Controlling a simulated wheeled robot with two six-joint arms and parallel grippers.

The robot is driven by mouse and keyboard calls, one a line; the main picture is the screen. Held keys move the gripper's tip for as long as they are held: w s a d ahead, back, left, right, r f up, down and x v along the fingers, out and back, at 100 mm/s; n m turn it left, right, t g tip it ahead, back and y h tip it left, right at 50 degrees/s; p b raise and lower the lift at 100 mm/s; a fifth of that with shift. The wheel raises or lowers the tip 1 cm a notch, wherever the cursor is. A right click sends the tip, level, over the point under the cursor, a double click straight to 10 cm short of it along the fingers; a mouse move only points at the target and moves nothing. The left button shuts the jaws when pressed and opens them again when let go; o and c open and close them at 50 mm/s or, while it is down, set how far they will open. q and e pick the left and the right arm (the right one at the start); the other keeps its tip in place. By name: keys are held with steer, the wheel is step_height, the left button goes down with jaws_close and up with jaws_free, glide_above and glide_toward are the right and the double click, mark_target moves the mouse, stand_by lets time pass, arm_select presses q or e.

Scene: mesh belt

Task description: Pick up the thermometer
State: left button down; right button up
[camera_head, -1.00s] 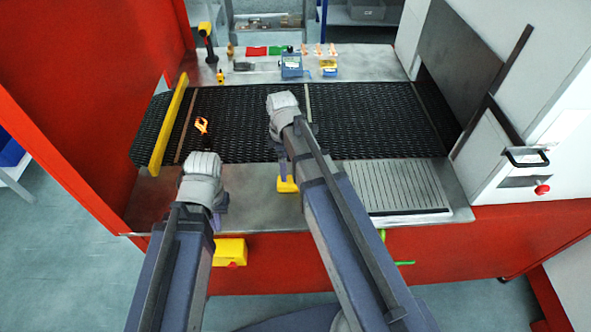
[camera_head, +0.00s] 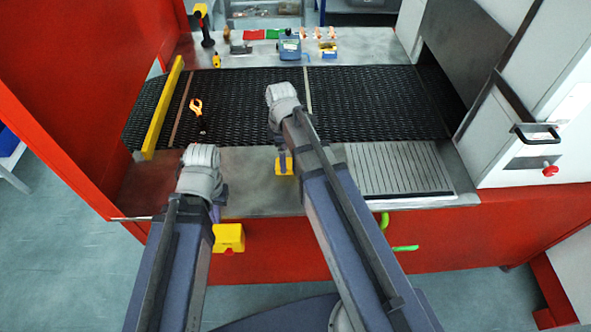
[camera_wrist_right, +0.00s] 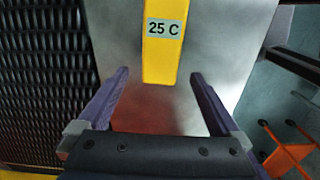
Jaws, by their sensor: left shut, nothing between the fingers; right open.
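The thermometer, a yellow piece with a "25 C" display (camera_wrist_right: 163,45), lies on the metal strip at the belt's near side. In the head view its yellow body (camera_head: 284,167) shows partly beneath my right gripper (camera_head: 283,163). In the right wrist view my right gripper (camera_wrist_right: 160,90) is open, with its purple fingers on either side of the thermometer's near end and a gap to each. I cannot tell its height above it. My left gripper (camera_head: 217,213) is shut and empty, over the metal front edge left of the thermometer, largely hidden by its wrist.
The black mesh belt (camera_head: 375,105) runs behind, with a yellow bar (camera_head: 162,110) across its left end and an orange item (camera_head: 196,106) on it. A blue device (camera_head: 289,46) and small items stand on the back ledge. A yellow box (camera_head: 229,237) sits on the red front.

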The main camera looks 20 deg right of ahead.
step_height(320, 180, down, 3)
steer(key=shift+f+b, duration=0.1)
steer(key=shift+b, duration=1)
arm_select(q)
step_height(320, 180, down, 3)
steer(key=shift+r, duration=0.1)
arm_select(e)
jaws_close()
steer(key=shift+r, duration=0.2)
